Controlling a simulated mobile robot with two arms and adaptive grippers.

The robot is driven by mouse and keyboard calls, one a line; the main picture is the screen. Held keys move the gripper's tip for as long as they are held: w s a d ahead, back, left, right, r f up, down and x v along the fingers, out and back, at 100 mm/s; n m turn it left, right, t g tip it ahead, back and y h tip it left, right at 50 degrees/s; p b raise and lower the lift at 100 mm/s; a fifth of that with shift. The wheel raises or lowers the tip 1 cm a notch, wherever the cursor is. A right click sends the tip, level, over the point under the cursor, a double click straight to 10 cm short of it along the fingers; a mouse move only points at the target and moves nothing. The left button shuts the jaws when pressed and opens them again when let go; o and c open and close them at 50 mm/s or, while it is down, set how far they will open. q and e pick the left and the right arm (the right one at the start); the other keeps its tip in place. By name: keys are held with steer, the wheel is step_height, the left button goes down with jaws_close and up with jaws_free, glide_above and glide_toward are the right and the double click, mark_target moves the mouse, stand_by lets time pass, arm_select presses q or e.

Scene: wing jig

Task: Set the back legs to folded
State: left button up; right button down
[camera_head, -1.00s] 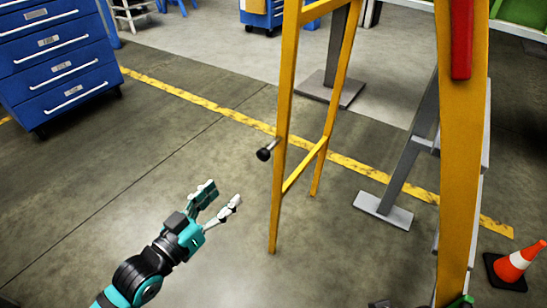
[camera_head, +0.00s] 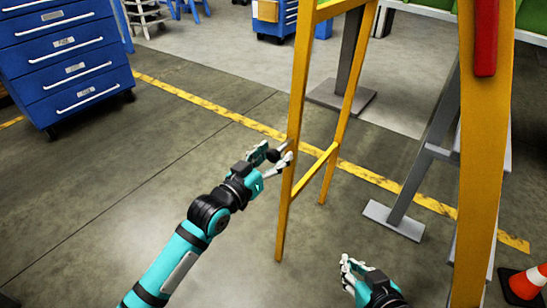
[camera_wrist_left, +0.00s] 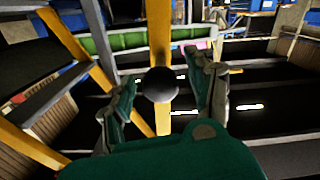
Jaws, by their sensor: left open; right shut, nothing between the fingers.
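The yellow back legs (camera_head: 290,180) stand upright, joined by a slanting yellow crossbar (camera_head: 316,169). A black round knob (camera_head: 272,156) sticks out from the near leg. My left gripper (camera_head: 275,155) is open, with its fingers on either side of the knob. In the left wrist view the knob (camera_wrist_left: 161,84) lies between the open fingers, in front of the yellow leg (camera_wrist_left: 160,30); I cannot tell whether they touch it. My right gripper (camera_head: 348,268) is shut and empty, low in the picture between the yellow leg and a wide yellow post.
A wide yellow post (camera_head: 483,170) with a red bar (camera_head: 485,40) stands at the right. Grey stands (camera_head: 392,218) rest on the floor behind. An orange cone (camera_head: 527,283) is at the lower right. A blue drawer cabinet (camera_head: 65,65) is at the upper left. The left floor is clear.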

arm_select(q)
jaws_close()
stand_by(0.4)
